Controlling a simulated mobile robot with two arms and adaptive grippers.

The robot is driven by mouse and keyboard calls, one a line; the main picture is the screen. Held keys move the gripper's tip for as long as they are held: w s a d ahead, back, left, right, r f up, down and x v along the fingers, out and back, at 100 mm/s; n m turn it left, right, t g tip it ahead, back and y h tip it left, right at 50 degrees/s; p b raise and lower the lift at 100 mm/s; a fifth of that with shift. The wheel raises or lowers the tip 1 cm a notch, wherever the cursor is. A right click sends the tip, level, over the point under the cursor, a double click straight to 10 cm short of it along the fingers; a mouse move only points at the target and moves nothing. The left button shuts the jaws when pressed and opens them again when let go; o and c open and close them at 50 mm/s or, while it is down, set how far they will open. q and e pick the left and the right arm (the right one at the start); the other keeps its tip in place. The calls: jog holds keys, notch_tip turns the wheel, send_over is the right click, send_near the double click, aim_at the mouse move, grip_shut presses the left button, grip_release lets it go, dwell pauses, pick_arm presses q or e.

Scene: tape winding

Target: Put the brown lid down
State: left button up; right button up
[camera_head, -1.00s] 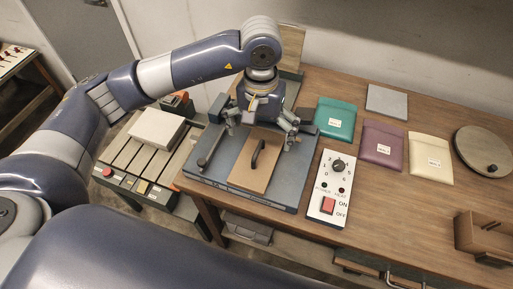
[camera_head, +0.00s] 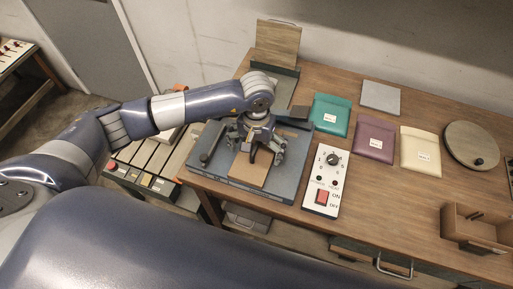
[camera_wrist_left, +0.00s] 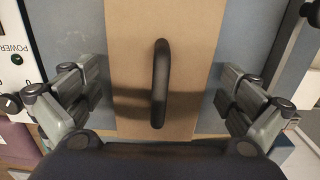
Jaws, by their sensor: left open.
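The brown lid (camera_head: 248,176) lies flat on the blue-grey device (camera_head: 220,187) at the table's left end. Its black handle is partly hidden by my gripper in the head view; in the left wrist view the handle (camera_wrist_left: 160,85) stands in the middle of the lid (camera_wrist_left: 190,55). My left gripper (camera_head: 255,151) is open and close above the lid. Its fingers are spread on either side of the handle and do not touch it. My right gripper is not in view.
A white control box (camera_head: 324,182) with a knob and red switch stands right of the device. Teal (camera_head: 331,114), purple (camera_head: 374,139) and cream (camera_head: 421,151) pouches lie behind it. A round wooden disc (camera_head: 470,143) and wooden box (camera_head: 475,231) are at the right.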

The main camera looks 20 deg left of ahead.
pick_arm(q)
jog(key=c, duration=1)
jog(key=shift+c, duration=0.2)
jog(key=shift+r, duration=0.15)
